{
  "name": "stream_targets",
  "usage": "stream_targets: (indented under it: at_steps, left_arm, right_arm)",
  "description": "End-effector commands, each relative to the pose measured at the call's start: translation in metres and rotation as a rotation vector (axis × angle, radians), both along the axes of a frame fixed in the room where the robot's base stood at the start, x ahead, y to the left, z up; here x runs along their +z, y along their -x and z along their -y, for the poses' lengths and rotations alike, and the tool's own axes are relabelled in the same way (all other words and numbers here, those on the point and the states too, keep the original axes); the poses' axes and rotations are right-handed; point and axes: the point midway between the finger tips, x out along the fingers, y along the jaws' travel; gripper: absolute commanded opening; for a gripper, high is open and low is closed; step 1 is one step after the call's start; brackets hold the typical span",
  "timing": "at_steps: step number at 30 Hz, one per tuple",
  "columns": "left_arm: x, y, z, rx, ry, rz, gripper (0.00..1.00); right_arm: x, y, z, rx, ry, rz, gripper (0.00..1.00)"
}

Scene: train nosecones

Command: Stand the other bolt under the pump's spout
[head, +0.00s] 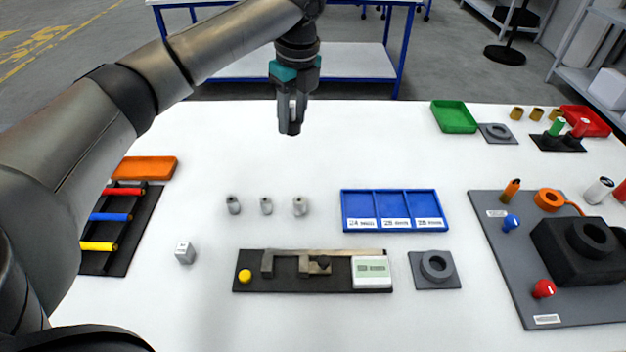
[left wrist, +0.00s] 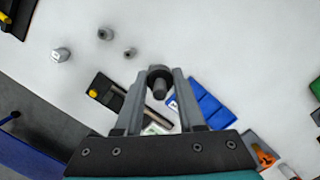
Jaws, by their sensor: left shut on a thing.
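My left gripper (head: 290,125) is above the far middle of the white table, pointing down. Its fingers are shut on a small dark grey piece (left wrist: 159,88), taken to be a bolt, which shows between the fingertips in the left wrist view. Three small grey pieces stand on the table in a row, the left one (head: 233,205), the middle one (head: 266,206) and the right one (head: 300,206). On the right a grey panel (head: 515,290) carries a black block with a ring (head: 575,250) and an orange ring-shaped part (head: 549,200). I cannot tell which part is the spout. My right gripper is out of view.
A green tray (head: 454,115) stands far right. The table around my gripper is clear.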

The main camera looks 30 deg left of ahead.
Motion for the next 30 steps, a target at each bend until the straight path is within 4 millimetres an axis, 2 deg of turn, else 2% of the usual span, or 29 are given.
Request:
stream_targets:
  at_steps: [1, 6, 12, 15, 20, 27, 30]
  left_arm:
    - [-0.016, 0.002, -0.001, 0.000, -0.002, -0.007, 0.00]
    - [-0.063, 0.002, 0.000, 0.001, -0.002, -0.007, 0.00]
    - [-0.110, 0.001, 0.000, 0.002, -0.002, -0.003, 0.00]
    - [-0.123, 0.001, 0.000, 0.003, -0.002, -0.003, 0.00]
    - [-0.134, 0.001, 0.000, 0.002, -0.001, -0.001, 0.00]
    - [-0.175, 0.001, 0.000, 0.001, -0.002, -0.002, 0.00]
    - [-0.184, 0.001, 0.000, 0.001, -0.002, -0.002, 0.00]
  right_arm:
    - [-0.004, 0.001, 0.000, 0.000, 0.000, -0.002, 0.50]
    - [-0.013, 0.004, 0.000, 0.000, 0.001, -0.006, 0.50]
    - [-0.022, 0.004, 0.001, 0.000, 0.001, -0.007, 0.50]
    - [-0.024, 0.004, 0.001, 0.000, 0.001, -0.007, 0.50]
    - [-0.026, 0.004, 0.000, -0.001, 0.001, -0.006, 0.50]
    - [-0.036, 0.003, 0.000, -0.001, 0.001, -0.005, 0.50]
    - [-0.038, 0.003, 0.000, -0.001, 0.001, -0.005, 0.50]
